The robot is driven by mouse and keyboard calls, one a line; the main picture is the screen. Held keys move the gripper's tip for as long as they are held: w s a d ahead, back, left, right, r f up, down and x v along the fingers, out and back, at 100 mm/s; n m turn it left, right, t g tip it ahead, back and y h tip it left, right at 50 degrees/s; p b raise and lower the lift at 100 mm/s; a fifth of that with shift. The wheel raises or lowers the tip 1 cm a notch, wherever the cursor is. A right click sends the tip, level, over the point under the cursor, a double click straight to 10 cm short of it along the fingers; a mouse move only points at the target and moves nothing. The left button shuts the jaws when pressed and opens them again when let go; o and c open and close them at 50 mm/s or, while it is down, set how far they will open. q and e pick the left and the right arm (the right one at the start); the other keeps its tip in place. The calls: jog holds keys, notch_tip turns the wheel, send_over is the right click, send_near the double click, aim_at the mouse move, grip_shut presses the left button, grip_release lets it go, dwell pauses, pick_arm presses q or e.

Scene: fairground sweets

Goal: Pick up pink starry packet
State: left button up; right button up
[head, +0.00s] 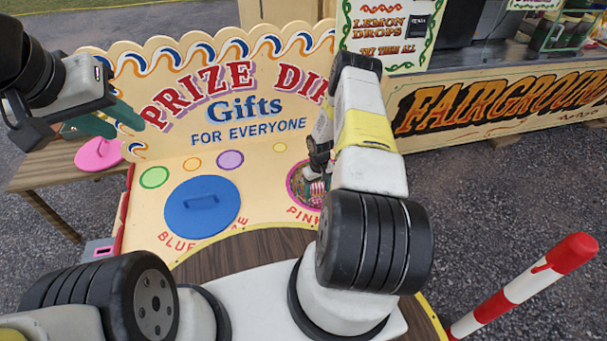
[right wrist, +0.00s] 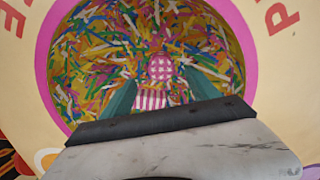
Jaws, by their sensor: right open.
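In the right wrist view, a pink packet with small white marks (right wrist: 160,68) lies among shredded coloured paper in a round, pink-rimmed hole. My right gripper (right wrist: 150,90) is open over the hole, its two teal fingers apart. A pink-and-white striped thing (right wrist: 150,99) shows between the fingers, just on the near side of the packet. I cannot tell whether the fingers touch either. In the head view my right arm hides much of the hole. My left gripper (head: 107,119) is open and empty at upper left, near the sign board.
A blue lid (head: 203,205) with a handle lies on the cream board left of the pink hole (head: 293,185). A pink lid (head: 99,153) lies on a wooden table (head: 50,172) at left. The "Prize Dip" sign (head: 215,90) stands upright behind. A red-and-white post (head: 525,285) is at right.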

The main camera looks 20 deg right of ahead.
aim_at(316, 200)
notch_tip(316, 200, down, 8)
jog(key=shift+a, duration=0.15)
dwell(0.3)
jog(key=c, duration=1.5)
